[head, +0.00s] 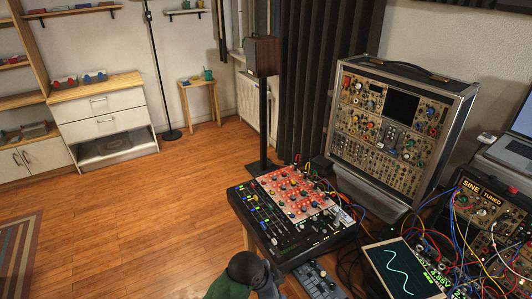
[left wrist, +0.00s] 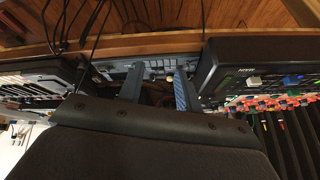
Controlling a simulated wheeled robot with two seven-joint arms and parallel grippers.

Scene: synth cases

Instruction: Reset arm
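My left gripper (left wrist: 159,72) shows in the left wrist view. Its two fingers stand apart with a clear gap, and I see nothing held between them. It is over the gap between two dark devices, with a small grey panel device (left wrist: 155,70) beyond the fingertips. In the head view a dark rounded shape with green beside it sits at the bottom edge, and I cannot make out fingers there. My right gripper is not in either view.
A mixer (head: 290,208) with a red panel is near the bottom centre. A small controller (head: 318,282) lies in front of it. A modular synth case (head: 390,128), a scope screen (head: 402,270) and cables crowd the right. The wooden floor (head: 130,230) at left is clear.

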